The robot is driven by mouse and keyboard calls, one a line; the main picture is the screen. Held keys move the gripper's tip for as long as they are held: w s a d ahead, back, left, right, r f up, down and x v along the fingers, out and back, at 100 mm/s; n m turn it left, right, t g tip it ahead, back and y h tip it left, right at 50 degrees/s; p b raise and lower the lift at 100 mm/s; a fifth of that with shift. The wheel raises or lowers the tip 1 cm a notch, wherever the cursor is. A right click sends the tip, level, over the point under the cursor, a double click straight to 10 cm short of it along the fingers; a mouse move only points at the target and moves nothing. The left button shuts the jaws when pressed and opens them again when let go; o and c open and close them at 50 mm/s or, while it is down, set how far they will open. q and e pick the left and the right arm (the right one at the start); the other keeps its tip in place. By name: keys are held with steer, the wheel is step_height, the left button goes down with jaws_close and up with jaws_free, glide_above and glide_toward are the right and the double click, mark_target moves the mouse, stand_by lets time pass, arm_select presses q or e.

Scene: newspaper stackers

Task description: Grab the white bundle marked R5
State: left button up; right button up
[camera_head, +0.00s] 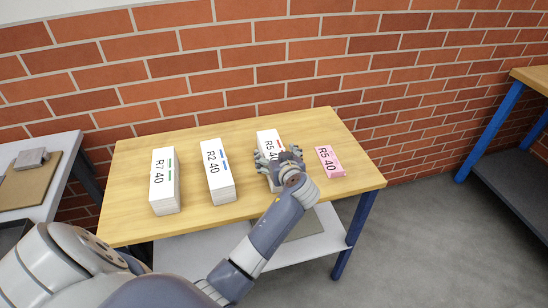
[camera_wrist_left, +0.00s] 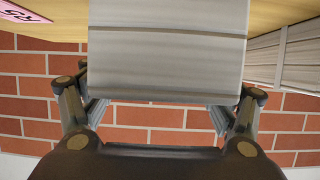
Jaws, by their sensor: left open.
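The white bundle marked R5 40 (camera_head: 268,139) lies on the wooden table (camera_head: 245,222), third from the left. My left gripper (camera_head: 279,160) is at its near part and hides some of it. In the left wrist view the bundle (camera_wrist_left: 168,52) fills the upper middle as a stack of grey-white layers. The open fingers of my left gripper (camera_wrist_left: 161,112) are spread at its two sides, with gaps visible low down. I cannot tell whether they touch it. My right gripper is not in view.
A pink bundle marked R5 40 (camera_head: 330,163) lies just right of my gripper. White bundles marked R2 40 (camera_head: 217,170) and R7 40 (camera_head: 164,182) lie to the left. A brick wall (camera_head: 230,65) stands behind the table. Another table (camera_head: 535,78) is at right.

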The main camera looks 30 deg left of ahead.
arm_select(q)
steer(key=shift+w+a+f, duration=0.1)
steer(key=shift+a, duration=0.05)
jaws_close()
steer(key=shift+w+r, duration=0.1)
steer(key=shift+r, duration=0.15)
